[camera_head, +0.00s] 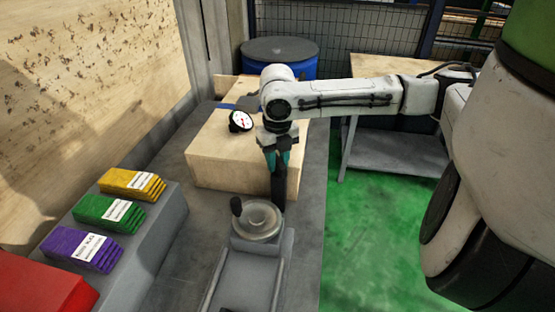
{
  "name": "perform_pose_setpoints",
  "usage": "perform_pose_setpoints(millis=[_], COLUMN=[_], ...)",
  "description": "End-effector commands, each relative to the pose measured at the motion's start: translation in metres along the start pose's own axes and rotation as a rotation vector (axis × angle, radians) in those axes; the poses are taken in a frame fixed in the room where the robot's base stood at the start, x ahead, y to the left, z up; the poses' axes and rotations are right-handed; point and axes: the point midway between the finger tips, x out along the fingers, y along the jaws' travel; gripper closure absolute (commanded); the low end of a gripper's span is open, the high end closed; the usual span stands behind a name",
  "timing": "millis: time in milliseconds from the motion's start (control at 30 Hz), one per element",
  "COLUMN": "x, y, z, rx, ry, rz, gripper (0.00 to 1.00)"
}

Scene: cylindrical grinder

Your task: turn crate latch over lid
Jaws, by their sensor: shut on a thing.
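The pale wooden crate (215,165) stands on the grey bench at the upper middle, with its flat lid down. My gripper (278,195) points straight down at the crate's front right and covers part of its front face. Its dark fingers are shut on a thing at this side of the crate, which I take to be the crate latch. The latch itself is hidden by the fingers, so its turn relative to the lid does not show.
A handwheel (260,221) on a grey slide stands just in front of my gripper. A dial gauge (240,121) is by the crate top. Yellow (133,184), green (107,212) and purple (82,248) stacks sit on a grey block at left. Green floor (375,225) lies open at right.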

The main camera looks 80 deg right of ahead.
Motion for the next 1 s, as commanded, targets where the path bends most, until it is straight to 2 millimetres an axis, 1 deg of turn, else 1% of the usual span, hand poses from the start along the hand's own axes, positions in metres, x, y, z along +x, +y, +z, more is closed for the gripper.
perform_pose_setpoints(millis=[33, 100, 433, 700, 800, 1000], x=[-0.0002, -0.0003, -0.0008, -0.0014, -0.0011, -0.0008], y=[0.0003, 0.0003, 0.0004, -0.001, -0.0019, -0.0022], z=[0.0, 0.0, 0.0, -0.0002, 0.0001, 0.0004], rx=[0.0, -0.001, 0.007, 0.193, 0.227, 0.231], ry=[0.0, 0.0, 0.0, 0.001, 0.0, -0.001], rz=[0.001, 0.001, 0.001, 0.004, 0.002, 0.001], gripper=[0.96, 1.0, 1.0, 1.0, 1.0, 1.0])
